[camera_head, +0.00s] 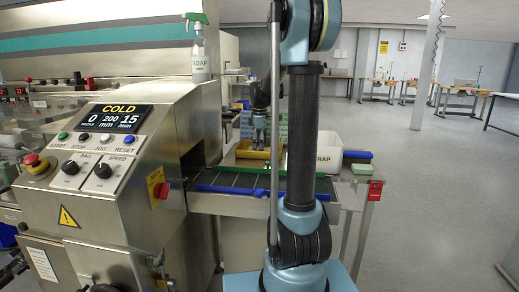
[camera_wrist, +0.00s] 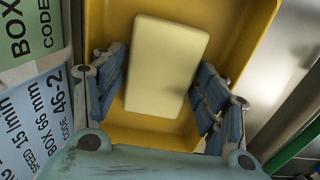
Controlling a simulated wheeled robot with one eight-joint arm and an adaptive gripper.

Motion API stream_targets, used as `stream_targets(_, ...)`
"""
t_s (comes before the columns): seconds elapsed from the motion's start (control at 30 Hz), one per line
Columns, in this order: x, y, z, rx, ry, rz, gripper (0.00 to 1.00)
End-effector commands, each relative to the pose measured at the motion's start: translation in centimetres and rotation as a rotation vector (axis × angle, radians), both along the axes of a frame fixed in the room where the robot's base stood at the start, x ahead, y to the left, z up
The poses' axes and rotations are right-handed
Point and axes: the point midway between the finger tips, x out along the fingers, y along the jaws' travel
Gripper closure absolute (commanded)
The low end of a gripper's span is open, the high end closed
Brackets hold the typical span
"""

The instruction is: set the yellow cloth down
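The yellow cloth (camera_wrist: 165,65) is a pale, flat block with rounded corners. In the wrist view it shows inside the outline of the yellow bin (camera_wrist: 255,25). My gripper (camera_wrist: 160,85) has a blue-grey finger on each long side of the cloth, very close to its edges. Whether the fingers press on the cloth, and whether it rests on the bin floor, is not clear. In the head view my gripper (camera_head: 260,136) points down over the yellow bin (camera_head: 246,153). The cloth cannot be made out there.
A white SCRAP bin (camera_head: 328,158) stands right of the yellow bin, partly behind my arm. Labelled cartons (camera_wrist: 30,95) sit close on the left in the wrist view.

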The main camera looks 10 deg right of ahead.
Motion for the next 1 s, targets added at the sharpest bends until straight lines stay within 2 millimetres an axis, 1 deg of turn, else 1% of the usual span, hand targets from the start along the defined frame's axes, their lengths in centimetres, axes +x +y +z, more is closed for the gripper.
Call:
stream_targets(0.33,0.0,0.0,0.0,0.0,0.0,0.0,0.22)
stream_targets(0.47,0.0,0.0,0.5,0.0,0.0,-0.001,0.22)
stream_targets(0.57,0.0,0.0,1.5,0.0,0.0,-0.001,0.22)
stream_targets(0.67,0.0,-0.1,3.1,0.0,0.0,-0.001,0.22)
stream_targets(1.0,0.0,-0.1,9.0,0.0,0.0,-0.002,0.22)
